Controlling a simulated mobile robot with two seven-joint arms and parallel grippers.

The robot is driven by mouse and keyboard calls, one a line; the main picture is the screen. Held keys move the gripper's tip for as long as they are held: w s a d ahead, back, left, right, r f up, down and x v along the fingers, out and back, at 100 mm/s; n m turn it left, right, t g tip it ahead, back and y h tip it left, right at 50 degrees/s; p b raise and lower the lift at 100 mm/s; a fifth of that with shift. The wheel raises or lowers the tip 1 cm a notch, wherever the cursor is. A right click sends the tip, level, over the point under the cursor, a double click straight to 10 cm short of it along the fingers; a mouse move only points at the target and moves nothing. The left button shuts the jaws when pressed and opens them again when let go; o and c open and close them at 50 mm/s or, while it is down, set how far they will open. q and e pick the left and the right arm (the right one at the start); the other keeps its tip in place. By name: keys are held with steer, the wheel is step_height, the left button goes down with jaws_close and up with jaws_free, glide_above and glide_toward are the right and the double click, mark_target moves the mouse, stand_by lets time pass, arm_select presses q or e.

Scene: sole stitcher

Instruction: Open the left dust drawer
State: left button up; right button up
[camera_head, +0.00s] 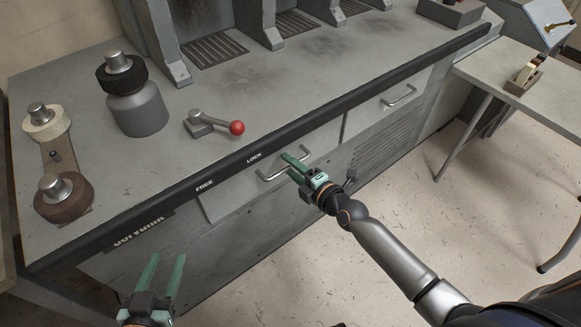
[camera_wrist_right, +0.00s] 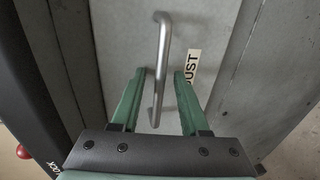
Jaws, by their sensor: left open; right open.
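The left dust drawer (camera_head: 234,198) is a grey front under the bench's black edge. It looks shut or nearly so. Its metal bar handle (camera_head: 270,178) also shows in the right wrist view (camera_wrist_right: 162,50), beside a DUST label (camera_wrist_right: 187,72). My right gripper (camera_head: 294,158) is at this handle. In the right wrist view its green fingers (camera_wrist_right: 158,76) are open, one on each side of the bar, with gaps showing. My left gripper (camera_head: 167,262) is open and empty, low at the front left, away from the drawer.
A lever with a red knob (camera_head: 237,128) lies on the bench top (camera_head: 262,85), the knob nearer the LOCK label than FREE. A second drawer (camera_head: 372,112) is to the right. A grey bottle (camera_head: 138,108) and spools stand left. A side table (camera_head: 545,95) is right; floor in front is clear.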

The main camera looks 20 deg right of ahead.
steer(key=shift+w, duration=0.15)
jaws_close()
stand_by(0.4)
stand_by(1.0)
